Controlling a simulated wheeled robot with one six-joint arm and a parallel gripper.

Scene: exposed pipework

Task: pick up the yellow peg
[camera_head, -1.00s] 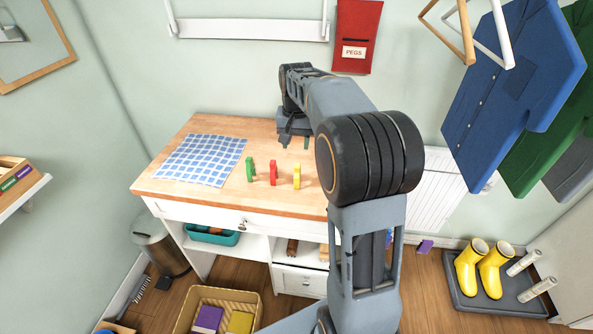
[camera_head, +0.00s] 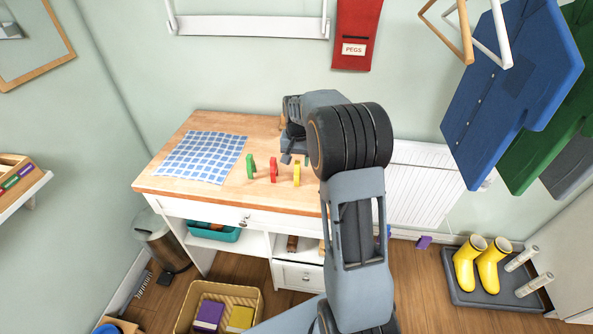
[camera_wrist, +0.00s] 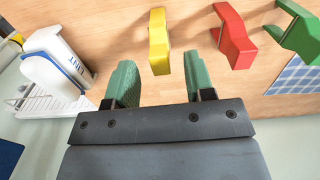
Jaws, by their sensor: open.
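The yellow peg (camera_head: 297,173) stands on the wooden tabletop (camera_head: 262,207), at the right end of a row of three pegs. In the wrist view the yellow peg (camera_wrist: 159,42) is just beyond my green fingertips, roughly in line with the gap between them. My gripper (camera_wrist: 158,80) is open and empty, apart from the peg. In the head view my gripper (camera_head: 293,157) is low over the table behind the yellow peg, partly hidden by my arm.
A red peg (camera_head: 273,169) and a green peg (camera_head: 250,168) stand left of the yellow one. A blue checked cloth (camera_head: 200,157) lies at the left of the table. In the wrist view a white object (camera_wrist: 58,65) is at the left.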

